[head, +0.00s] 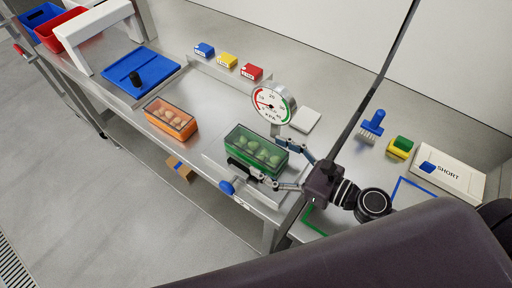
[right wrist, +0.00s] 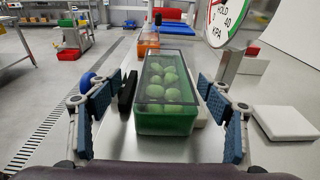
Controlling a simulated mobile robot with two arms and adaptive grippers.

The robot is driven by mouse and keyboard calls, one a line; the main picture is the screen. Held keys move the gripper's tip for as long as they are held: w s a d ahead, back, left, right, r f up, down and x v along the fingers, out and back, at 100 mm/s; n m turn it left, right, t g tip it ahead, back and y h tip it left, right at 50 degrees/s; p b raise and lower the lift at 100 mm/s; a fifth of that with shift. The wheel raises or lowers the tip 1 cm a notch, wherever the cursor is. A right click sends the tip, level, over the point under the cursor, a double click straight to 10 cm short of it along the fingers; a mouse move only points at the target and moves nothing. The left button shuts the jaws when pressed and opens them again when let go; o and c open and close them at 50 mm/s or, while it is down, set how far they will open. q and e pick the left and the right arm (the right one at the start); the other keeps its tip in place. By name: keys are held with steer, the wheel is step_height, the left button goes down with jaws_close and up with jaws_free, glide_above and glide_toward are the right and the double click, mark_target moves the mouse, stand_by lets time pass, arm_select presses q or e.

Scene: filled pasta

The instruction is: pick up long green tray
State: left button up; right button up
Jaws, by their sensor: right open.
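The long green tray (head: 256,153) has a clear lid and several round green pieces inside. It sits on a low stand by the front edge of the metal table. In the right wrist view the tray (right wrist: 166,124) lies lengthwise between the fingers. My right gripper (head: 291,166) is open, with one finger on each side of the tray. In the right wrist view the fingers of the right gripper (right wrist: 163,120) stand apart from the tray's walls, with a gap on both sides. My left gripper is not in view.
A round pressure gauge (head: 273,103) stands behind the tray. A white block (head: 305,119) lies beside it. An orange tray (head: 171,119) is to the left. A blue-knobbed handle (head: 227,187) is at the front edge. A brush (head: 372,126) and a SHORT box (head: 447,172) are right.

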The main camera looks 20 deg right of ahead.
mark_target(256, 145)
steer(key=x, duration=0.1)
steer(key=p+x, duration=0.1)
steer(key=x, duration=0.1)
steer(key=p+x, duration=0.1)
steer(key=shift+w, duration=0.6)
steer(key=shift+w+a+f, duration=0.15)
steer(key=shift+w, duration=0.05)
steer(key=shift+c, duration=0.6)
steer(key=c, duration=1.3)
